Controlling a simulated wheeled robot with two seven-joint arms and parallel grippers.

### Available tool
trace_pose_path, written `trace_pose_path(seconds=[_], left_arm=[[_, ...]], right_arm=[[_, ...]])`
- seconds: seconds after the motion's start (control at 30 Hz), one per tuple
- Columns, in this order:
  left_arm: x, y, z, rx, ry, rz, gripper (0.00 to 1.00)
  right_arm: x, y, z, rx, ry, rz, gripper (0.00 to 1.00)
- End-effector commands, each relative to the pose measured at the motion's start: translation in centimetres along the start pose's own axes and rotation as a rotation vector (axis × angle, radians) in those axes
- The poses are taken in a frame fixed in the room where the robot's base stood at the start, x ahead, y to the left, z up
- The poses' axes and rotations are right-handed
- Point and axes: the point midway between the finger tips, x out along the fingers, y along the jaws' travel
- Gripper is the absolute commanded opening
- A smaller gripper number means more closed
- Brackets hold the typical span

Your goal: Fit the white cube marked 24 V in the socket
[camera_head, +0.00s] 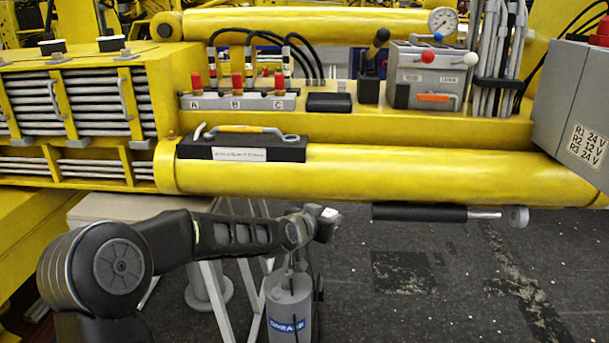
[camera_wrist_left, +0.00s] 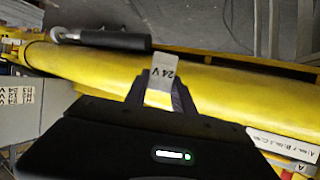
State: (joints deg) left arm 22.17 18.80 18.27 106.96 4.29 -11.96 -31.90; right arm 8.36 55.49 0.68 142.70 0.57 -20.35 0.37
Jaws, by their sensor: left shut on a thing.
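The white cube (camera_wrist_left: 164,73) is held between the fingertips of my left gripper (camera_wrist_left: 160,90), with its 24 V face showing in the left wrist view. In the head view the cube (camera_head: 330,213) is a small white spot at the end of my left gripper (camera_head: 325,225), below the thick yellow boom cylinder. The gripper is shut on the cube, in the air and apart from the machine. I cannot make out the socket in either view. My right gripper is not in view.
A grey box (camera_head: 573,105) at the right carries a label reading R1 24 V, R2 12 V, R3 24 V. A black cylinder with a steel rod (camera_head: 420,212) hangs below the yellow boom (camera_head: 400,175). A grease canister (camera_head: 290,310) stands below my arm. The dark floor at right is open.

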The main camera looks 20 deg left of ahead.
Motion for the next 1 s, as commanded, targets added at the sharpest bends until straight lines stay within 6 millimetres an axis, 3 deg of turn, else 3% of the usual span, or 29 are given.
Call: trace_pose_path(seconds=[0.03,0.2,0.3,0.4,0.53,1.0], left_arm=[[0.3,1.1,2.7,-0.006,-0.011,0.0,0.0],[-0.4,4.5,10.7,-0.018,-0.013,-0.03,0.0],[-1.7,6.0,14.5,-0.027,-0.011,-0.051,0.0],[-3.0,7.0,16.8,-0.031,-0.007,-0.068,0.0],[-3.9,7.5,18.1,-0.034,-0.001,-0.081,0.0],[-3.9,7.6,18.4,-0.034,0.002,-0.083,0.0]], right_arm=[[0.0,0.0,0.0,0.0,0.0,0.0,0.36],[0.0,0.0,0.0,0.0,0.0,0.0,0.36],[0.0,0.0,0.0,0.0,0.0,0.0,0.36],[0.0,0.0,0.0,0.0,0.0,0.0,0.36],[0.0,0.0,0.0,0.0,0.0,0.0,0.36],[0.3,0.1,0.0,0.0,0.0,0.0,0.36]])
